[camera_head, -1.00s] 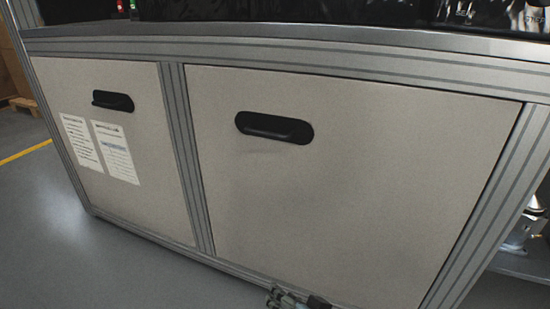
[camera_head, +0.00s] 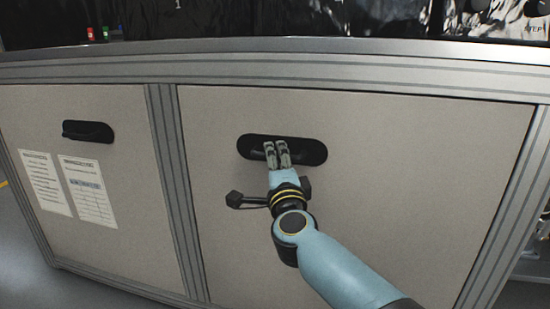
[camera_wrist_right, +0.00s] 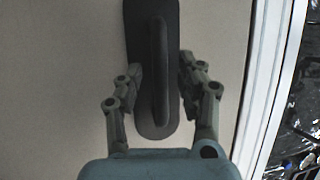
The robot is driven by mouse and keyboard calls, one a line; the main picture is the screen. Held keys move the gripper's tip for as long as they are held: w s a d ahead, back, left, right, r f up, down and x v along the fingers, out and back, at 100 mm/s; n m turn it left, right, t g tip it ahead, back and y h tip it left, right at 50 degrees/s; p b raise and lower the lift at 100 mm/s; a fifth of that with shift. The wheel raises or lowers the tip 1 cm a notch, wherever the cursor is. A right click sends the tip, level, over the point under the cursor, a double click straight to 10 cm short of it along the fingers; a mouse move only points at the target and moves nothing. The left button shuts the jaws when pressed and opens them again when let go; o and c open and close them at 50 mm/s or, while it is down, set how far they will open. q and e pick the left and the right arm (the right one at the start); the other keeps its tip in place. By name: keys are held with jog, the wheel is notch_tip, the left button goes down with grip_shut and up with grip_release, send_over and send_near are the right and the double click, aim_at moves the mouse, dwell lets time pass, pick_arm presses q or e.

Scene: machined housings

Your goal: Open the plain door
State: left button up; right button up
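The plain door (camera_head: 410,190) is the beige right-hand panel without papers, flush in its grey metal frame. Its black oval recessed handle (camera_head: 313,152) sits near the top left of the panel. My right gripper (camera_head: 277,150) is in front of this handle, with its fingertips over the recess. In the right wrist view the raised grip bar of the handle (camera_wrist_right: 160,65) lies between the two fingers of my right gripper (camera_wrist_right: 160,75). The fingers are apart, with visible gaps to the bar. My left gripper is not in view.
A second door (camera_head: 120,190) on the left carries two paper sheets (camera_head: 67,185) and its own black handle (camera_head: 88,131). A grey frame post (camera_head: 178,190) separates the doors. A metal ledge (camera_head: 300,47) runs above. Grey floor shows at lower left.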

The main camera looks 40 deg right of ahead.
jog(key=shift+w+d+r, duration=0.1)
jog(key=shift+w+d, duration=0.2)
jog(key=shift+w, duration=0.2)
grip_shut()
